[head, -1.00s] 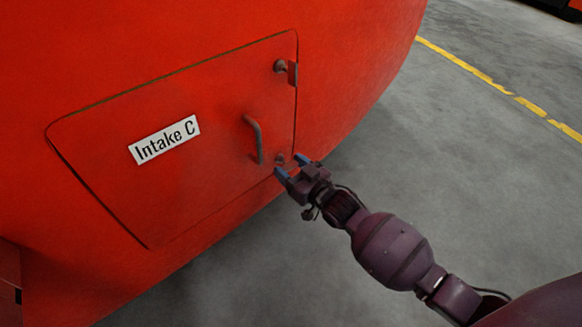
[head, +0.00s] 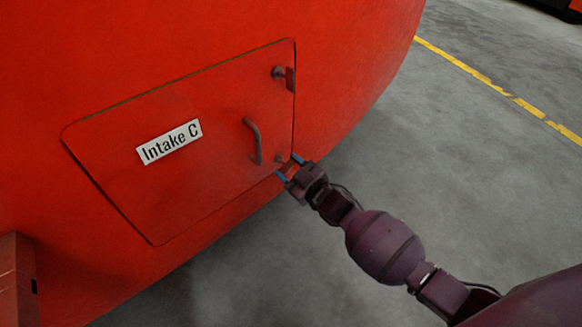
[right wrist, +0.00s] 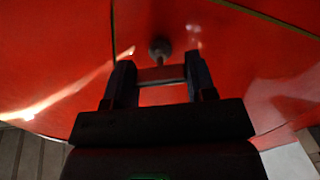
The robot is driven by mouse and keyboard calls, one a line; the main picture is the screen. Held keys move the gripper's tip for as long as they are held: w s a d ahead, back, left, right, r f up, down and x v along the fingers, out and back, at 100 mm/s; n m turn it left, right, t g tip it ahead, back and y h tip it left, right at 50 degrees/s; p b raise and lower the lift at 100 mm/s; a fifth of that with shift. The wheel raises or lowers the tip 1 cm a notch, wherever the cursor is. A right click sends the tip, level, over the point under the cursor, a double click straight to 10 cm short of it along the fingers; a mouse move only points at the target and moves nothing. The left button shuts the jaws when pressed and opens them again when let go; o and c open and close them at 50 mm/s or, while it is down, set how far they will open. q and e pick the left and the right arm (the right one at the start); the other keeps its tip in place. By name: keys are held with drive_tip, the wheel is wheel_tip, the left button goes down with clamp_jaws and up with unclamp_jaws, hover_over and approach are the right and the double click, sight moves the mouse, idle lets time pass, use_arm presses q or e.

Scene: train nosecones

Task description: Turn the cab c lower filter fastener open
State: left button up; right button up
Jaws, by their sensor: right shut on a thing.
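The Intake C hatch (head: 200,190) is a red panel on the red cab nose, with its door closed. The lower fastener (head: 280,159) is a small dark knob near the hatch's lower right corner. It shows in the right wrist view as a round knob (right wrist: 160,49) with a flat bar across the jaws below it. My right gripper (head: 289,168) is at this fastener, one finger on each side of the bar, shut on it. The fingers partly hide the fastener in the head view. My left gripper is not in view.
The upper fastener (head: 279,72) has its tab across the hatch's right edge. A curved handle (head: 253,140) stands out just left of and above the lower fastener. The grey floor (head: 470,170) to the right is clear, with a yellow line.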

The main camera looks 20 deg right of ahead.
drive_tip(key=n, duration=0.2)
drive_tip(key=shift+r+n+p, duration=0.15)
drive_tip(key=shift+n+p, duration=0.15)
drive_tip(key=shift+n, duration=0.1)
drive_tip(key=n, duration=0.3)
drive_tip(key=shift+n, duration=0.3)
drive_tip(key=n, duration=0.2)
drive_tip(key=shift+n+p, duration=0.3)
drive_tip(key=shift+n, duration=2.3)
drive_tip(key=o, duration=0.9)
drive_tip(key=shift+o, duration=0.2)
